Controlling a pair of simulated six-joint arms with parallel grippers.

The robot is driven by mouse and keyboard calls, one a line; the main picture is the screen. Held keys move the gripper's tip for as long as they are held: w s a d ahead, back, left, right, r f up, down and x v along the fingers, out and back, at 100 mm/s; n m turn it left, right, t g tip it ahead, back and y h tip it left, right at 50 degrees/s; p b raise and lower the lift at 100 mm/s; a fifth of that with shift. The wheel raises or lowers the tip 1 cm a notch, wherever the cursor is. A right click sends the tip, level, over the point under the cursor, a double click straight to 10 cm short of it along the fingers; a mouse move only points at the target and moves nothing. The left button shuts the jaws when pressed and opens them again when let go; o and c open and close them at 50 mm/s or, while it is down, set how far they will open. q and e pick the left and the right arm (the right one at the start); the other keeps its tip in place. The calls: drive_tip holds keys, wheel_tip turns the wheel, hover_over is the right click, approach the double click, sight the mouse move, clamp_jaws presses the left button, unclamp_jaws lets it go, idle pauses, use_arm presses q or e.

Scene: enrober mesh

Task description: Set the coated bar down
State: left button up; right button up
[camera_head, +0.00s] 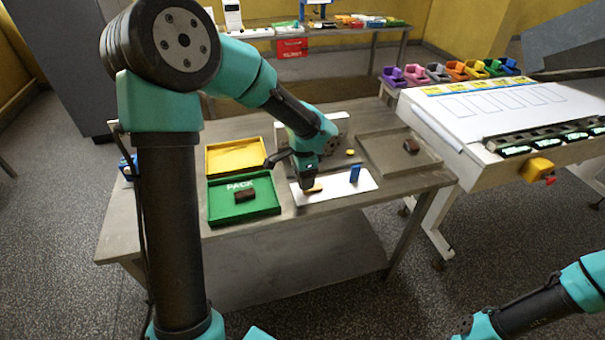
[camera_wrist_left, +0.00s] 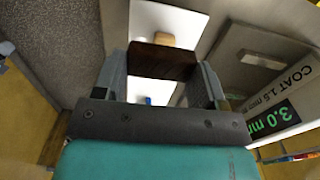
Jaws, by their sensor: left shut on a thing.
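My left gripper (camera_head: 307,186) is low over a white board (camera_head: 338,197) on the grey table. In the left wrist view its fingers (camera_wrist_left: 165,80) are shut on a dark brown bar (camera_wrist_left: 163,62), held crosswise between them. In the head view the gripper mostly hides this bar. A tan piece (camera_wrist_left: 165,39) lies on the board close to the bar; it shows beside the gripper in the head view (camera_head: 314,189). A blue block (camera_head: 355,174) stands upright on the board's right part. Of my right arm only links show at the lower right; its gripper is out of view.
A green PACK tray (camera_head: 225,214) holding a brown bar (camera_head: 245,195) lies left of the board, with a yellow tray (camera_head: 220,160) behind. A grey tray (camera_head: 380,165) at right holds a dark piece (camera_head: 410,146). A COAT display (camera_wrist_left: 285,100) shows 3.0 mm.

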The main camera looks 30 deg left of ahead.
use_arm(q)
drive_tip(key=w+d, duration=0.1)
drive_tip(key=d, duration=0.3)
drive_tip(key=w+d+n, duration=0.1)
drive_tip(key=w+d, duration=0.1)
drive_tip(key=d, duration=0.2)
drive_tip(key=w+d+n, duration=0.1)
drive_tip(key=w+d, duration=0.1)
drive_tip(key=d, duration=0.2)
drive_tip(key=shift+w+f, duration=0.15)
drive_tip(key=shift+f, duration=0.2)
drive_tip(key=w+d+n, duration=0.2)
drive_tip(key=d+n, duration=0.1)
drive_tip(key=d, duration=0.9)
drive_tip(key=shift+f, duration=0.35)
drive_tip(key=shift+d, duration=0.15)
